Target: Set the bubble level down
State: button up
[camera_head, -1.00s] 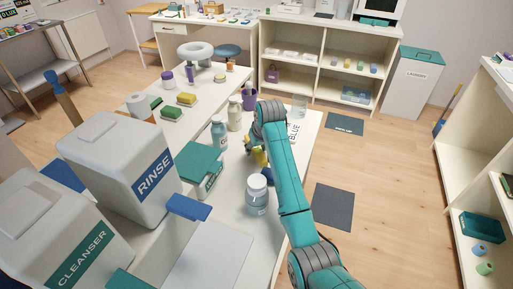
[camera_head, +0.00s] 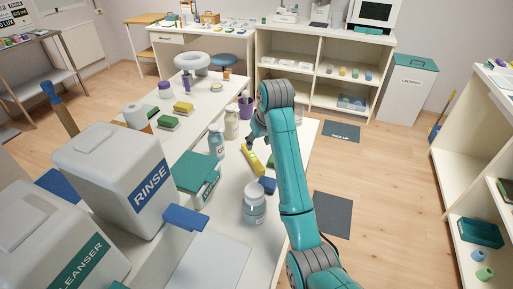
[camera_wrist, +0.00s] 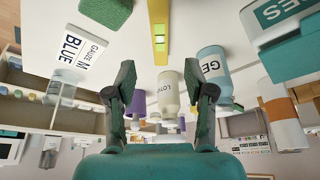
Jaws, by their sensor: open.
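The bubble level, a yellow bar (camera_head: 253,159), lies on the white table, clear of my gripper's fingers. In the wrist view its yellow body with a green vial (camera_wrist: 159,35) runs in from the top edge, beyond the fingertips. My gripper (camera_head: 251,141) is just past the level's far end in the head view, partly hidden by my arm. In the wrist view my gripper (camera_wrist: 160,78) has its two fingers wide apart, with nothing held between them.
A white jar (camera_head: 254,204) stands nearer, and bottles (camera_head: 217,141) and (camera_head: 231,123) stand left of my gripper. A teal-topped scale-like box (camera_head: 196,172) is further left. In the wrist view a lotion bottle (camera_wrist: 168,92) shows behind the fingers.

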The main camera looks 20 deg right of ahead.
aim_at(253, 156)
jog(key=shift+o, duration=0.5)
jog(key=shift+s+r, duration=0.1)
jog(key=shift+r, duration=0.2)
jog(key=x, duration=1.2)
jog(key=shift+c, duration=0.2)
grip_shut()
